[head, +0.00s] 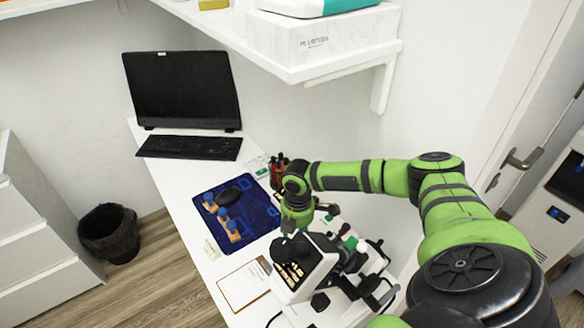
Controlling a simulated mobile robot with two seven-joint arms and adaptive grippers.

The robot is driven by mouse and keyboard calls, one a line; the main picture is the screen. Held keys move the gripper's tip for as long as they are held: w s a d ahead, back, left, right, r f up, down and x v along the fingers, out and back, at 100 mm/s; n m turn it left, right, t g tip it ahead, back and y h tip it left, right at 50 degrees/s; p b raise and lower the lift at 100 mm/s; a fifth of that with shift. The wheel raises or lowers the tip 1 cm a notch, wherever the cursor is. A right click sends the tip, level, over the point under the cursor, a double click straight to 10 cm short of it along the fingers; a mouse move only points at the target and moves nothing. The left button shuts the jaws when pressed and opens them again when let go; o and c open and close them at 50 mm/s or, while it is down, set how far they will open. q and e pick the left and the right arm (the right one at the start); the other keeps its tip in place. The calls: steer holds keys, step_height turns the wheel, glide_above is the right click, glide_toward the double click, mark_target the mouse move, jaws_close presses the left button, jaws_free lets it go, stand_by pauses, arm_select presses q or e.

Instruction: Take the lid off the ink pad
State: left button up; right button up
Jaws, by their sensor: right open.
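I cannot pick out the ink pad or its lid with certainty. Wooden stamps with blue knobs (228,226) stand in a row on the dark blue mat (262,213). My right gripper (291,227) is at the end of the green arm, above the desk just right of the mat. It is open, and its small dark fingers point down. The gripper and arm hide part of the desk beneath them. I see nothing between the fingers. My left gripper is not in view.
A black mouse (228,197) lies on the mat. A white and black device (303,268) stands close below my right gripper. A clipboard (243,286) lies at the front. Keyboard (190,147) and monitor (182,88) are behind. A white shelf (330,62) overhangs the desk.

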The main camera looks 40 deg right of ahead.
steer(key=shift+s+a+f, duration=0.1)
steer(key=shift+s+f, duration=0.25)
steer(key=shift+s, duration=0.05)
steer(key=shift+s+a+f+p, duration=0.7)
steer(key=shift+a+f+p, duration=0.2)
steer(key=shift+a, duration=0.15)
step_height(320, 180, down, 3)
steer(key=shift+w+d+r, duration=0.1)
steer(key=shift+d, duration=0.05)
steer(key=shift+d+f, duration=0.1)
steer(key=shift+f, duration=0.4)
jaws_close()
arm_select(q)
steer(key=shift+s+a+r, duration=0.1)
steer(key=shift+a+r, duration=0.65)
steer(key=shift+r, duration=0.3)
